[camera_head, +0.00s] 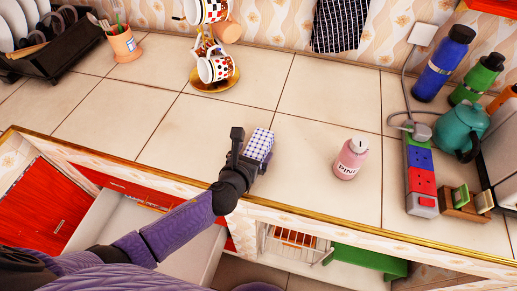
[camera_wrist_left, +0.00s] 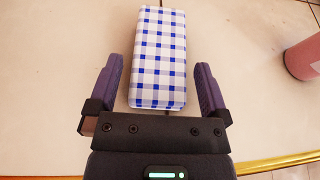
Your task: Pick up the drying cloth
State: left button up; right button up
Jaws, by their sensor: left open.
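The drying cloth (camera_head: 259,144) is a folded blue-and-white checked block on the tiled counter, near its front edge. In the left wrist view the cloth (camera_wrist_left: 158,60) lies straight ahead, its near end between my two fingers. My left gripper (camera_head: 246,151) is open around that near end. In the left wrist view the gripper (camera_wrist_left: 160,85) shows a gap between each finger and the cloth. How high the fingers are above the counter is hard to tell. My right gripper is not in view.
A pink bottle (camera_head: 351,158) stands to the right of the cloth. A mug tree with mugs (camera_head: 214,68) stands behind. A power strip (camera_head: 420,175), teapot (camera_head: 459,130) and bottles are at the right. A dish rack (camera_head: 50,62) is at the far left. Counter around the cloth is clear.

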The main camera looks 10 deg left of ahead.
pick_arm(q)
jog(key=shift+w+f, duration=0.2)
jog(key=shift+w, duration=0.25)
jog(key=shift+r, duration=0.1)
jog(key=c, duration=1)
